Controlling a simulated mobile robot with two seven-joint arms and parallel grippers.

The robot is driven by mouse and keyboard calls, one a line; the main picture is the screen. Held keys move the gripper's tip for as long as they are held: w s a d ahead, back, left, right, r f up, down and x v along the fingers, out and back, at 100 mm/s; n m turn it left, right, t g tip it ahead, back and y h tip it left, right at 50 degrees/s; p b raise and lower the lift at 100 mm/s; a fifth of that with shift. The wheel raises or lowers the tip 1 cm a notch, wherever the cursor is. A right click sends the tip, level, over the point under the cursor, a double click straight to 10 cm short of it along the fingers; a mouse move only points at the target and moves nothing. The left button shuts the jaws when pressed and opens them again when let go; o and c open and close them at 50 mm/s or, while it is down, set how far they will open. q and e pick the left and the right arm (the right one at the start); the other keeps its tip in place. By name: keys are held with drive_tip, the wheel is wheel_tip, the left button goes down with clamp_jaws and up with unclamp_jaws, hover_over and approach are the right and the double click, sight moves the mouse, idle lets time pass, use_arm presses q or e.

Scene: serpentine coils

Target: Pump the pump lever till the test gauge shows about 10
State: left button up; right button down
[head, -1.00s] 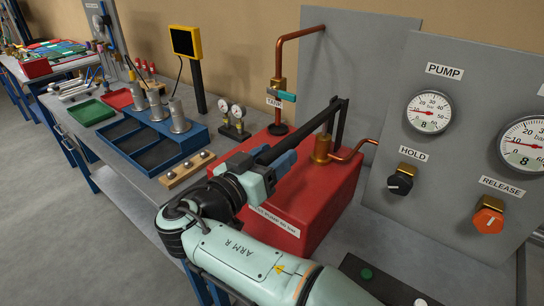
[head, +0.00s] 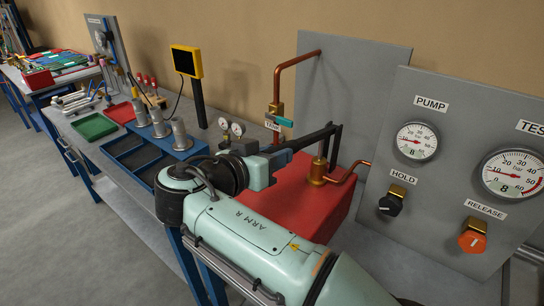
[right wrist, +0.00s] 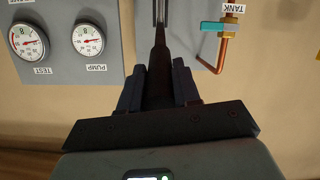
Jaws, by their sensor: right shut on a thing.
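The black pump lever (head: 308,140) runs from its pivot above the red pump box (head: 312,205) down to the left, at a shallow slope. My right gripper (head: 279,160) is shut on its outer end. In the right wrist view the lever (right wrist: 159,58) passes between the fingers of the gripper (right wrist: 158,88). The test gauge (head: 513,173) is on the grey panel at the right, marked 0 to 60 bar with an "8" low on its dial. Its needle is too fine to read exactly. The test gauge also shows upside down in the right wrist view (right wrist: 28,42). My left gripper is not in view.
The panel also holds the pump gauge (head: 417,141), the black HOLD knob (head: 390,203) and the orange RELEASE knob (head: 472,240). A teal-handled tank valve (head: 279,121) on a copper pipe stands behind the lever. Blue trays (head: 150,150) with metal cylinders are at left.

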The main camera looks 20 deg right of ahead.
drive_tip(key=c, duration=0.8)
unclamp_jaws()
drive_tip(key=v, duration=1.3)
drive_tip(key=shift+a, duration=0.15)
drive_tip(key=shift+s+r, duration=0.1)
drive_tip(key=shift+s, duration=0.05)
